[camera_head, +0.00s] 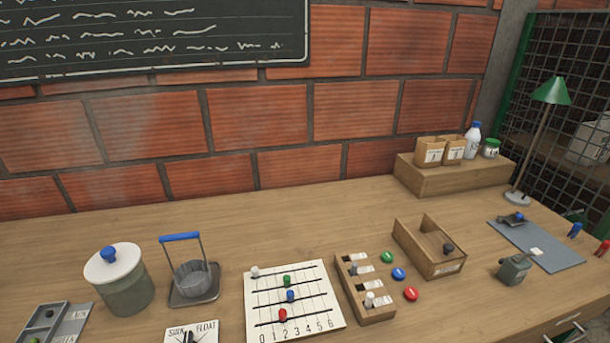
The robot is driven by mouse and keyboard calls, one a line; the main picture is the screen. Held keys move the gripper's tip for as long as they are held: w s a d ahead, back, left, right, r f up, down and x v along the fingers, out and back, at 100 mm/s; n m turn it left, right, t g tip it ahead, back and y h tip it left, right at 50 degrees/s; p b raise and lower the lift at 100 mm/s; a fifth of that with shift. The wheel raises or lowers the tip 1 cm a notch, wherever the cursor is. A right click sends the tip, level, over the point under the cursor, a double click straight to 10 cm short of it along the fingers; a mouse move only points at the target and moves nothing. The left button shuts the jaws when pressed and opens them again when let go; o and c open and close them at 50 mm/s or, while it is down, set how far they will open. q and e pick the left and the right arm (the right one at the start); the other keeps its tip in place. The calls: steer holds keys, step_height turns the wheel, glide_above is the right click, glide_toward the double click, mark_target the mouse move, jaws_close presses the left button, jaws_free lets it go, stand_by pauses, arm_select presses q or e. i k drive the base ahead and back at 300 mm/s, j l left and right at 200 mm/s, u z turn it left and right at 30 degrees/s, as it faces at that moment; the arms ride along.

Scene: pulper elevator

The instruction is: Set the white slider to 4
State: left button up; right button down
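The white slider (255,271) is a small white knob on the top line of the white slider board (262,290). It sits at the far left end of its line, at the 0 end of the scale. The numbers 0 to 6 (298,331) run left to right along the board's front edge. Below the white slider, on their own lines, are the green slider (287,281), the blue slider (291,296) and the red slider (283,315), all farther right. Neither of my grippers is in view.
A wooden block with pegs (347,287) stands close to the board's right, with green, blue and red buttons (398,273) beyond. A wire-handled basket (193,280) and a lidded pot (124,287) stand to the left. The table behind the board is clear.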

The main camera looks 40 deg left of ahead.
mark_target(254, 271)
steer(key=j+u, duration=0.15)
steer(key=u, duration=0.3)
steer(key=j+u, duration=0.2)
steer(key=u, duration=0.3)
